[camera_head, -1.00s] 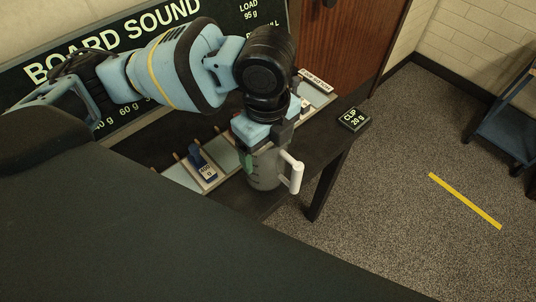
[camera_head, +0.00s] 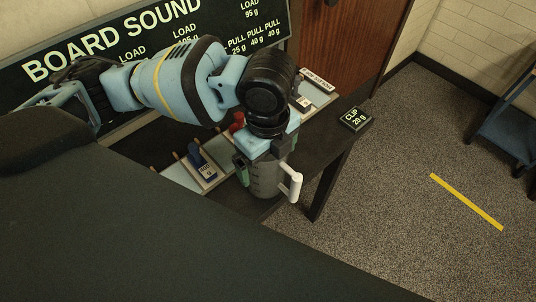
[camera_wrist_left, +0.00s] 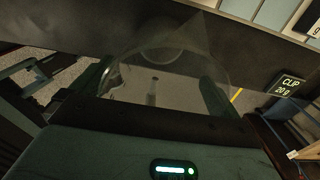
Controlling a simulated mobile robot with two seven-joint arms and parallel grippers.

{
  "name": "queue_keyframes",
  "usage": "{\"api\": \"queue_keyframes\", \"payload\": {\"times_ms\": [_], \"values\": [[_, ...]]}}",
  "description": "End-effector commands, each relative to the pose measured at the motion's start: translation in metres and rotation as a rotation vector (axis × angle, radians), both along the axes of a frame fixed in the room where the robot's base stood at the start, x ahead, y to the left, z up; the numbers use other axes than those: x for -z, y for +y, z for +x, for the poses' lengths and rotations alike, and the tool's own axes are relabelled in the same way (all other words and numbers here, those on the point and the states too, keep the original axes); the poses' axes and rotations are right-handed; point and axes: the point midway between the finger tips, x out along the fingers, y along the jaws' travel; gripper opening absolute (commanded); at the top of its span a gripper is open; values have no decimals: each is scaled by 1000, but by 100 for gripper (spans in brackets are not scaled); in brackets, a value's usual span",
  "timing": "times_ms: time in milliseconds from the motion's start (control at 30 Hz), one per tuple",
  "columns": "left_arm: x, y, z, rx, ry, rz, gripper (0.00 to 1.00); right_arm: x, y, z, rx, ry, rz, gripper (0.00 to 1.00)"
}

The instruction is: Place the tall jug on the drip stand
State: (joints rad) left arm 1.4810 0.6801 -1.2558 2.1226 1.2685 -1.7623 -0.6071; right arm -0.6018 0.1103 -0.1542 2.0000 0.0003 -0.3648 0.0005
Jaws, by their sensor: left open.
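The tall jug (camera_head: 264,182), grey and see-through with a white handle (camera_head: 293,184) on its right, stands upright near the front edge of the dark table. My left gripper (camera_head: 263,166) is at the jug from above, open, with its fingers on either side of it. In the left wrist view the clear jug (camera_wrist_left: 155,72) shows between the two fingers (camera_wrist_left: 152,92). Whether either finger touches it I cannot tell. The gripper and wrist hide the jug's top. I cannot make out a drip stand. My right gripper is not in view.
A tray with dividers (camera_head: 180,174) and a blue labelled piece (camera_head: 200,163) lie left of the jug. A red piece (camera_head: 237,122) is behind the wrist. A CLIP 20 g block (camera_head: 354,119) sits at the table's right. A dark sign (camera_head: 100,62) stands behind.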

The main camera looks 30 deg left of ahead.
Motion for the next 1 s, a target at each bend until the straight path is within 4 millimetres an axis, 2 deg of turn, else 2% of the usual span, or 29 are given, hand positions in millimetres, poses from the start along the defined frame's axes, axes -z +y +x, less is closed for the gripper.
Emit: {"api": "queue_keyframes", "payload": {"times_ms": [167,600,800,1000], "values": [[-16,-1,1,0,-5,-2,100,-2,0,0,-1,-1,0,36],[-100,-1,0,1,-5,-1,100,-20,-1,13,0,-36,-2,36],[-119,0,-1,0,-1,0,100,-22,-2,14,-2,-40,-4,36],[-123,0,-1,0,1,-1,99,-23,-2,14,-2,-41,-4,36]]}}
